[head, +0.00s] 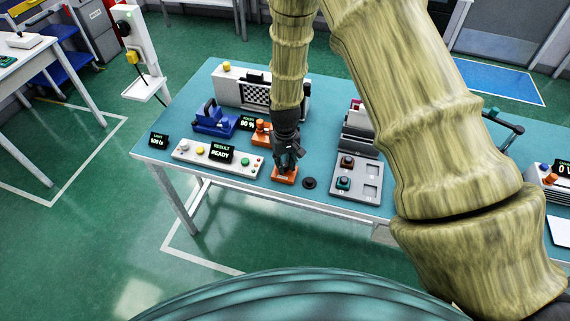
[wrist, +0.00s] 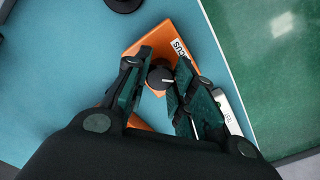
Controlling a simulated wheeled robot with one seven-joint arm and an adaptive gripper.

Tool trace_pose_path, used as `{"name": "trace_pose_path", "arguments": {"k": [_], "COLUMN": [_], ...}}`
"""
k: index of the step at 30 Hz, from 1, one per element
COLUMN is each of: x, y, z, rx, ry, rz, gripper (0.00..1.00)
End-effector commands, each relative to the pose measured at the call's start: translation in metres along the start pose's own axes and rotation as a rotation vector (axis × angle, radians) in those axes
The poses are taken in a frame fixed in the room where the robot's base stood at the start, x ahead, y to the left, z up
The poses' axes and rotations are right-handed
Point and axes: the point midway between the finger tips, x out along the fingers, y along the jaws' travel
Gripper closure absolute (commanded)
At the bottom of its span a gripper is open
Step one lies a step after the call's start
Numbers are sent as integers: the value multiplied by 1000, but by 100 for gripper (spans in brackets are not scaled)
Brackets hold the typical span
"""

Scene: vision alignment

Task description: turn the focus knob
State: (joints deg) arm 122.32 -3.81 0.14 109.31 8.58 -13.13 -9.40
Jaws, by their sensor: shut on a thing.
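The focus knob (wrist: 161,77) is a dark round knob with a pale mark, on an orange block (wrist: 185,26) with a white label that partly reads "CUS". My gripper (wrist: 160,82) points down over the block, its two fingers on either side of the knob and shut on it. In the head view my gripper (head: 287,162) stands over the orange block (head: 284,180) at the table's front edge. The knob is hidden there behind the gripper.
A panel with buttons and a "RESULT READY" display (head: 220,153) lies left of the gripper. A black round piece (head: 309,183) and a grey tray (head: 354,181) are to its right. A blue device (head: 213,121) and a checkerboard unit (head: 255,96) stand behind.

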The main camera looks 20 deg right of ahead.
Motion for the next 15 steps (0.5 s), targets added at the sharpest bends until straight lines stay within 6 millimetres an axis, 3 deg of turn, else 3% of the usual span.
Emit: {"name": "trace_pose_path", "arguments": {"k": [6,15], "x": [1,0], "y": [0,0], "z": [-1,-1], "rx": [166,206], "ry": [2,2], "rz": [1,1], "gripper": [99,99]}}
